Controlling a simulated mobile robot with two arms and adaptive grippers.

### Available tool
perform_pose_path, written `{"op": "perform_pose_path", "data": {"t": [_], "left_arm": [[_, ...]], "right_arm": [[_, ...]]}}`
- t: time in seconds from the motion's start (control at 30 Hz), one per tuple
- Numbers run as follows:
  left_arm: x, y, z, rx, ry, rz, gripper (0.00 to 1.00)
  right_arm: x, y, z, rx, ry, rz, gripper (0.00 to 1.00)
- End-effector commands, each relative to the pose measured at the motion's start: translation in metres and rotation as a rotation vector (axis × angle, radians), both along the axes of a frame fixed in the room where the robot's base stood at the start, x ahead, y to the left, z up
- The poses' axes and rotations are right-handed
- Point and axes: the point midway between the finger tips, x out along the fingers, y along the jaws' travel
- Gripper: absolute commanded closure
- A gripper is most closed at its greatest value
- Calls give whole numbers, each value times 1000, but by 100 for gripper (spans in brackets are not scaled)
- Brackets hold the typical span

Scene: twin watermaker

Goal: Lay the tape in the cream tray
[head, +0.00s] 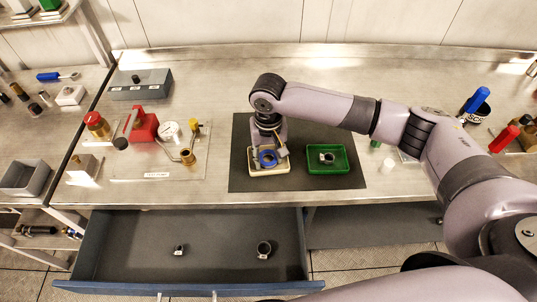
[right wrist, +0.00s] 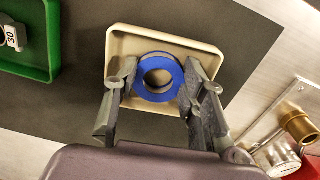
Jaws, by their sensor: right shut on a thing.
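The tape, a blue ring (head: 267,158), is at the cream tray (head: 254,172) on the dark mat. In the right wrist view the tape (right wrist: 157,64) lies between the two fingers of my right gripper (right wrist: 158,82), which is shut on it. The cream tray (right wrist: 150,41) is directly behind the tape there, and the ring appears inside the tray's outline. I cannot tell whether the tape touches the tray floor. In the head view my right gripper (head: 267,152) comes down from above and partly hides the tray. My left gripper is not in view.
A green tray (head: 328,168) holding a small fitting (head: 327,158) stands right of the cream tray. A white cap (head: 387,164) is farther right. A gauge and brass valve (head: 187,155) stand to the left. The open drawer (head: 215,240) below holds two fittings.

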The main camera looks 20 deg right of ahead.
Motion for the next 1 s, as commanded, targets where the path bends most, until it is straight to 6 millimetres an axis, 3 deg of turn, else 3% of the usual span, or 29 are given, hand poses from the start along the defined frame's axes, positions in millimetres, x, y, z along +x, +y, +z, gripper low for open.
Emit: {"op": "perform_pose_path", "data": {"t": [0.3,0.67,0.83,1.0], "left_arm": [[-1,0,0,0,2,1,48],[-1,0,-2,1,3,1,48],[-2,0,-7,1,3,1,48],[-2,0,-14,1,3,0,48]], "right_arm": [[0,0,-1,0,1,0,42],[0,0,2,0,-1,0,42],[1,1,23,3,-3,0,42],[1,1,61,2,-4,0,42]]}}
